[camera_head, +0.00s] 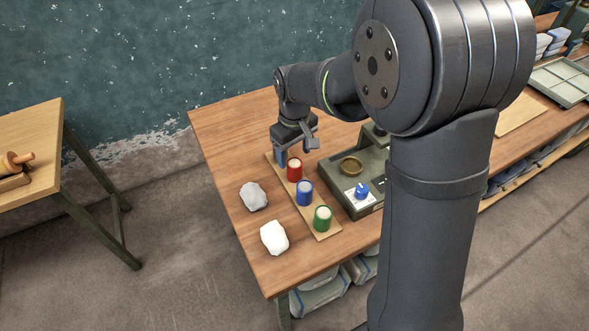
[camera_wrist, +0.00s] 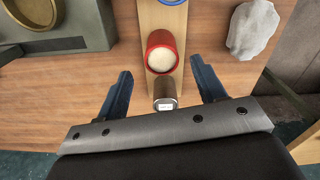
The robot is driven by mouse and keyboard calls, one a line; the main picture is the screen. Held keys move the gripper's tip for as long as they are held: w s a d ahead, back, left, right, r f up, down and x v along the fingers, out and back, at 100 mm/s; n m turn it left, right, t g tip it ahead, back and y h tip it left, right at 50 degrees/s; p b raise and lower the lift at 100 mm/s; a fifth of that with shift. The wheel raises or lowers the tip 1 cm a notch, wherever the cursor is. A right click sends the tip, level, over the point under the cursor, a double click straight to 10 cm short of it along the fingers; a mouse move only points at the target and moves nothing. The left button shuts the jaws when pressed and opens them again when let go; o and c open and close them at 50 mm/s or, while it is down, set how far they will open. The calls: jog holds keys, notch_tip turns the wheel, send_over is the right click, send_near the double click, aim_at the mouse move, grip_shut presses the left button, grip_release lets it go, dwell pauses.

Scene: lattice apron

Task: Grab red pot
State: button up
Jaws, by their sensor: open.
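The red pot (camera_head: 294,170) stands upright on a narrow wooden strip, with pale contents at its top. In the wrist view the red pot (camera_wrist: 153,39) is ahead of my jaws, around the level of the fingertips. My gripper (camera_head: 296,143) points down over the far end of the strip, just behind the red pot. In the wrist view my gripper (camera_wrist: 162,66) is open, with one finger on each side. A small dark brown cylinder (camera_wrist: 165,90) with a pale end shows between the fingers. I cannot tell whether anything touches it.
A blue pot (camera_head: 304,194) and a green pot (camera_head: 322,219) stand in line on the wooden strip (camera_head: 330,235). Grey (camera_head: 253,196) and white (camera_head: 273,238) rocks lie left of it. A green-grey device (camera_head: 352,190) with a brass dish stands close on the right.

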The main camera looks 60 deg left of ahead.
aim_at(295, 163)
jog(key=f, duration=0.4)
jog(key=shift+s+d+f, duration=0.1)
jog(key=shift+d+f, duration=0.15)
jog(key=shift+d, duration=0.05)
jog(key=shift+c, duration=0.2)
jog(key=c, duration=1)
jog(key=shift+r, duration=0.15)
